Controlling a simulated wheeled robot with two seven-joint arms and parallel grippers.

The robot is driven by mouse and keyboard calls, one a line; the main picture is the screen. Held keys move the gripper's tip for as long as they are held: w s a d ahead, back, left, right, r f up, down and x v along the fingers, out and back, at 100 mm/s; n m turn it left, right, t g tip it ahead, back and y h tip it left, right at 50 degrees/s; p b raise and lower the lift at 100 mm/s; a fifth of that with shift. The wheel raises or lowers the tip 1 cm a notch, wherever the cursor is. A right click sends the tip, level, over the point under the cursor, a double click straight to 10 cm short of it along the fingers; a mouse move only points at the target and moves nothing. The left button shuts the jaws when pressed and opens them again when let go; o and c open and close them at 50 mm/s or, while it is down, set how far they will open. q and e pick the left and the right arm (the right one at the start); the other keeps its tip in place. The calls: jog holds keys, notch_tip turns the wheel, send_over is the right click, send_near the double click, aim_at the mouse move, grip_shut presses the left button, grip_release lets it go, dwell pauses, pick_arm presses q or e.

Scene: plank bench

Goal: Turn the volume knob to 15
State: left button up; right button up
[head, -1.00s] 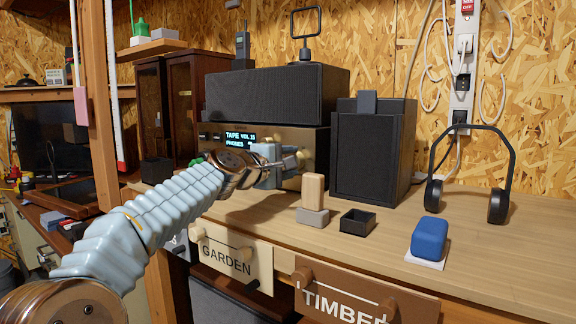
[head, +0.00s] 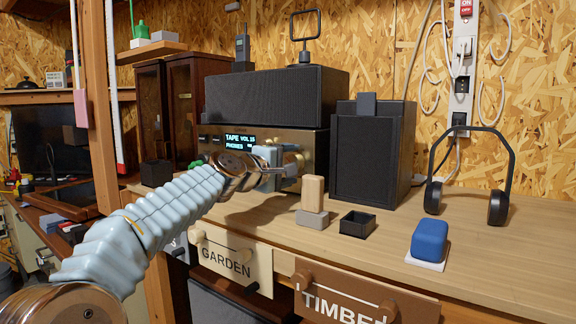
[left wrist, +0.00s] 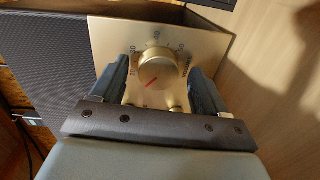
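The amplifier (head: 216,139) has a brass front under a long black speaker. Its lit display (head: 240,140) seems to read "TAPE VOL 15" and "PHONES"; the digits are small. My left gripper (head: 279,170) is at the right part of that front. The volume knob (left wrist: 157,72) shows in the left wrist view, round and brass, its red mark pointing down-left. My left gripper's fingers (left wrist: 163,86) stand open on either side of it, with a small gap on each side. In the head view the knob is mostly hidden by the gripper. My right gripper is not in view.
A black speaker (head: 366,157) stands right of the amplifier. A wooden block on a grey base (head: 312,218), a small black tray (head: 357,224), a blue block (head: 429,240) and headphones (head: 496,205) are on the bench. The front middle of the bench is clear.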

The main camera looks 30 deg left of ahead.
pick_arm(q)
jog(key=shift+s, duration=0.15)
jog(key=s+a+b, duration=0.1)
jog(key=s+b, duration=0.1)
jog(key=s, duration=1.1)
jog(key=shift+s+a+r, duration=0.15)
jog(key=shift+s+r, duration=0.1)
jog(key=shift+r, duration=0.15)
